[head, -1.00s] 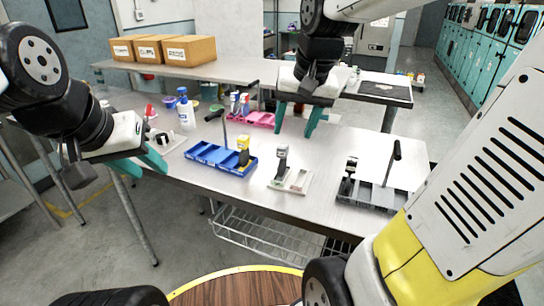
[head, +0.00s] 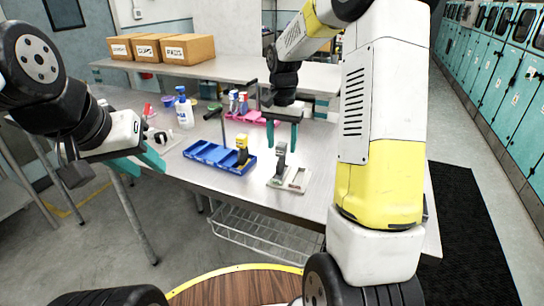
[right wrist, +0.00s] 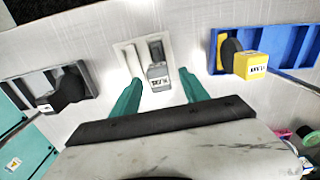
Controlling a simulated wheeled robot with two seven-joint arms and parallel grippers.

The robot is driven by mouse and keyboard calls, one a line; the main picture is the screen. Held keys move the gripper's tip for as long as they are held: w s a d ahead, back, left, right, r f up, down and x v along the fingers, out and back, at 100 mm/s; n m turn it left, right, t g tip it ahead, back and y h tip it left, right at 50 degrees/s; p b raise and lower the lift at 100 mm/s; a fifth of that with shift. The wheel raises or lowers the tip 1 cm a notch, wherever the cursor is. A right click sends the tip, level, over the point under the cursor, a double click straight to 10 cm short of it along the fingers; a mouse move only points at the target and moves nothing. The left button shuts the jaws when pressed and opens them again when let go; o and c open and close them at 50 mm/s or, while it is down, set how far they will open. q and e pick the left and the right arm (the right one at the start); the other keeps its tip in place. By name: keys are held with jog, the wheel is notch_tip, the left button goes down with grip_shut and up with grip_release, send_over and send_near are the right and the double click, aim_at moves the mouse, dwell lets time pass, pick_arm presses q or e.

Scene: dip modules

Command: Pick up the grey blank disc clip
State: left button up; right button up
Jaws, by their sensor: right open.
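The grey disc clip (head: 280,160) stands upright in a small pale holder (head: 300,184) at the table's front middle. In the right wrist view the clip (right wrist: 158,76) shows a white label on its grey end, and the holder (right wrist: 127,58) has an empty slot beside it. My right gripper (head: 282,141) is open and points down above the clip. In the right wrist view its fingertips (right wrist: 160,85) lie on either side of the clip, and no grip on it shows. My left gripper (head: 154,158) hangs off the table's left end; its finger gap is unclear.
A blue tray (head: 205,153) with a yellow-ended clip (head: 242,144) stands left of the holder. A pink tray (head: 250,117) and a white bottle (head: 184,112) are further back. A dark grey tray (right wrist: 85,78) with a black clip shows in the right wrist view.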

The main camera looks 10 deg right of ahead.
aim_at(281, 153)
jog(key=shift+s+a+f, duration=0.1)
jog(key=shift+s+f, duration=0.05)
jog(key=shift+f, duration=1.8)
grip_shut()
jog(key=shift+r, duration=0.1)
